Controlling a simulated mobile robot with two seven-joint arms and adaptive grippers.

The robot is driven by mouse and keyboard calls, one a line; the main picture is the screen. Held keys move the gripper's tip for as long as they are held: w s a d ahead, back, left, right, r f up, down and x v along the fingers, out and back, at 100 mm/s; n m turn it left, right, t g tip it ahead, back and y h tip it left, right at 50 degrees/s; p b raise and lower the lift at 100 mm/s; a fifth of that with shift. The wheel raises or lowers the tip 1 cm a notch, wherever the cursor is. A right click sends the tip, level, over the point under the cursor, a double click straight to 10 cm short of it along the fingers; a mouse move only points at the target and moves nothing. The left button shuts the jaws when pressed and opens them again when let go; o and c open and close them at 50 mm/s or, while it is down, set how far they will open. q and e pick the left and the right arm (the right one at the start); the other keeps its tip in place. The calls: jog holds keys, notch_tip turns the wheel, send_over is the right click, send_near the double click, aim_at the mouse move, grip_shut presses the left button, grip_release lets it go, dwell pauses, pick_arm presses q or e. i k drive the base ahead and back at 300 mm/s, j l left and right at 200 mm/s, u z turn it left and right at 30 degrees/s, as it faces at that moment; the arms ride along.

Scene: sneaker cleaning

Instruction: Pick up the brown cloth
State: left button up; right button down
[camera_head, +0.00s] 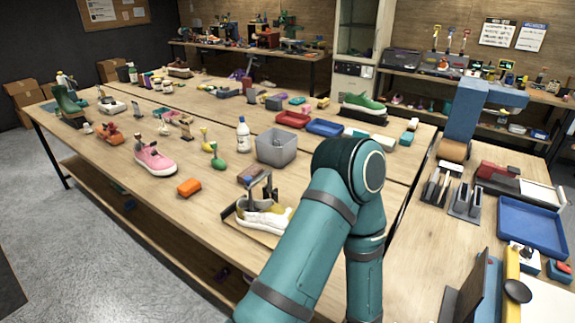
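I cannot make out a brown cloth for certain. A small dark brown and blue item (250,175) lies on the long wooden table behind the white and mustard sneaker (263,214); it is too small to tell if it is cloth. A tan-brown rounded piece (453,150) sits at the foot of a blue upright machine at the right. One of my teal arms rises from the bottom centre, bends at its elbow and runs back down out of the frame. Neither gripper shows. My arm hides part of the table behind it.
The long wooden table (80,118) also bears a pink sneaker (154,159), an orange block (189,187), a grey bin (276,146), a white bottle (243,134), and red (293,119) and blue (325,128) trays. A larger blue tray (530,225) lies on the right bench.

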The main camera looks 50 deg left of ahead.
aim_at(254, 171)
jog(key=u, duration=2)
